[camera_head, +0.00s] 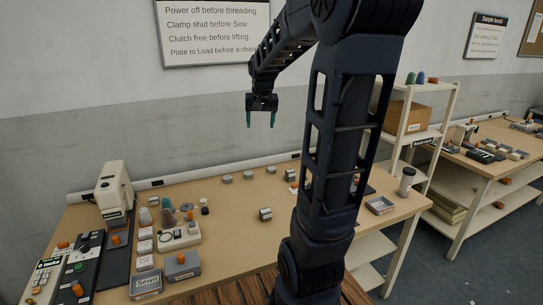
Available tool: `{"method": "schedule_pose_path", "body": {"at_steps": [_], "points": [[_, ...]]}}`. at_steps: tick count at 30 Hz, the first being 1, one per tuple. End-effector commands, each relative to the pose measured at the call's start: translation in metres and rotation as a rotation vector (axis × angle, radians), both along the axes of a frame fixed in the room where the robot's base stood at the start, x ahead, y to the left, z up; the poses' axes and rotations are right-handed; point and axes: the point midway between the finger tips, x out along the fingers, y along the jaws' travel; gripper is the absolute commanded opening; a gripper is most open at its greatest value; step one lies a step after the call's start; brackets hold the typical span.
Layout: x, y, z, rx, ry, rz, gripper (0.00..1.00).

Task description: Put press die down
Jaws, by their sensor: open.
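My gripper (261,119) hangs high above the back of the long wooden table (235,240), in front of the wall. Its two teal-tipped fingers point down and stand apart, with nothing between them. No thing is clearly recognisable as the press die at this size. A small grey block (265,214) sits alone on the middle of the table, below my gripper. Several small grey round pieces (227,179) stand in a row along the table's back. My arm hides part of the table to the right.
A white sewing machine (115,186) stands at the left, with control panels and several labelled grey boxes (183,265) near it. A grey tray (380,205) and a dark-lidded cup (406,181) are at the right end. The table is bare around the small grey block.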

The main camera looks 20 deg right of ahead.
Motion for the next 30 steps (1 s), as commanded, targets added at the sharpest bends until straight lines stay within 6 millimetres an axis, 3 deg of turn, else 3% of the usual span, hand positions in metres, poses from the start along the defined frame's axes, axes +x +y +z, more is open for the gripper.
{"method": "schedule_pose_path", "body": {"at_steps": [7,18,24,30], "points": [[-0.079,0.023,0.011,-0.018,-0.036,0.096,0.68],[-0.188,0.047,-0.004,-0.049,-0.081,0.235,0.68],[-0.223,0.053,-0.017,-0.062,-0.095,0.283,0.68],[-0.233,0.054,-0.022,-0.066,-0.099,0.299,0.68]]}}
